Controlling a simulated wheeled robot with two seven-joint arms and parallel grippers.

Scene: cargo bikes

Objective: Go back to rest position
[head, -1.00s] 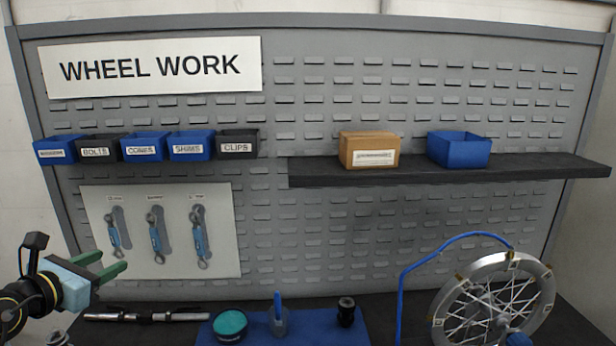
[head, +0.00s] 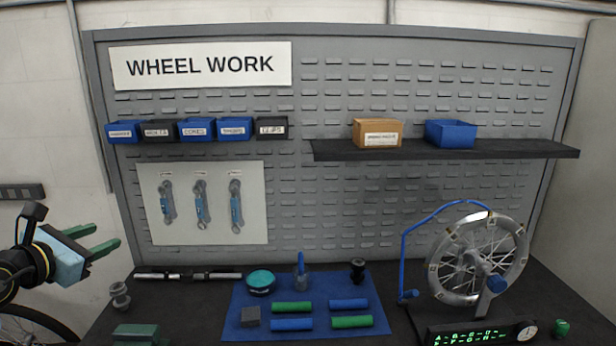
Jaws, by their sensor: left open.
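My left gripper (head: 107,238) is at the left of the head view. Its two green fingers are apart with nothing between them, and they point right toward the pegboard. It is held in the air left of the workbench (head: 185,300), clear of the things on it. My right gripper is not in the head view.
The bench holds a blue mat (head: 240,290) with green and blue grips, a teal-topped tin (head: 261,282), a metal rod (head: 190,276), a wheel (head: 478,258) in a stand and a display (head: 482,333). A pegboard (head: 330,220) with a shelf (head: 450,149) stands behind. A tyre (head: 40,325) shows lower left.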

